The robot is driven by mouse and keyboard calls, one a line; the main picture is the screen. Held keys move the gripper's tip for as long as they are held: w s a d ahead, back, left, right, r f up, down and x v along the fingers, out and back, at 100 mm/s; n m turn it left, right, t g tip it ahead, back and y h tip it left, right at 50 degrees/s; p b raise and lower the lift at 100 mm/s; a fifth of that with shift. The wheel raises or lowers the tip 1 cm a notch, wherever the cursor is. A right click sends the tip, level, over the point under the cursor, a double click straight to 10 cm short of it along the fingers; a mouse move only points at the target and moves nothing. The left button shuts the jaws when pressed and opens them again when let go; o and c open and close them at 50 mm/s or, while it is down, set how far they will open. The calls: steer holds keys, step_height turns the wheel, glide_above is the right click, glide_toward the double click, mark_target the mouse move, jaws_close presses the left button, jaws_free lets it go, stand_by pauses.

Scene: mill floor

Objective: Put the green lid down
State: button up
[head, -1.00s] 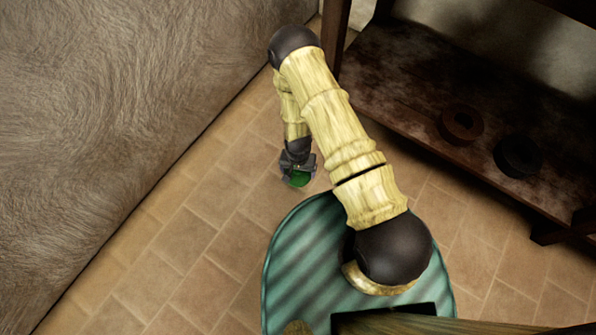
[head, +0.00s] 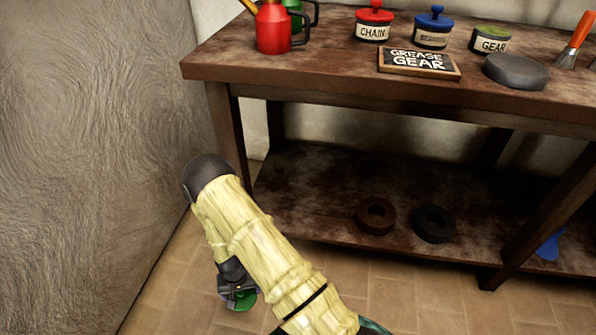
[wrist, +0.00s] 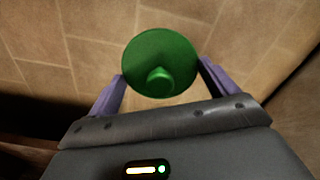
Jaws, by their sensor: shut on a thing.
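The green lid (wrist: 172,52) is a round disc with a small knob in its middle. My gripper (wrist: 160,82) is shut on it, with a purple finger at each side of the lid in the wrist view. In the head view, the lid (head: 246,299) shows partly below my gripper (head: 238,296), low over the tiled floor and in front of the workbench (head: 330,92). An open jar labelled GEAR (head: 490,40) with green contents stands on the bench top.
On the bench top are a red can (head: 272,30), a red-lidded CHAIN jar (head: 373,25), a blue-lidded jar (head: 432,30), a sign (head: 418,64), a dark disc (head: 515,72) and a brush (head: 575,42). Two dark rings lie on the lower shelf (head: 310,205). A wall is at left.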

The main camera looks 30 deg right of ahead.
steer(key=w+d+r+p, duration=0.2)
steer(key=d+r, duration=0.1)
steer(key=r, duration=0.7)
steer(key=w+d+r+n+p, duration=0.1)
steer(key=w+d+r+p, duration=0.1)
steer(key=r, duration=0.8)
steer(key=w+d+r+n+p, duration=0.1)
steer(key=d+r+p, duration=0.3)
steer(key=r, duration=0.6)
steer(key=shift+w+d+r, duration=0.3)
steer(key=shift+w+d, duration=0.25)
steer(key=shift+w, duration=0.25)
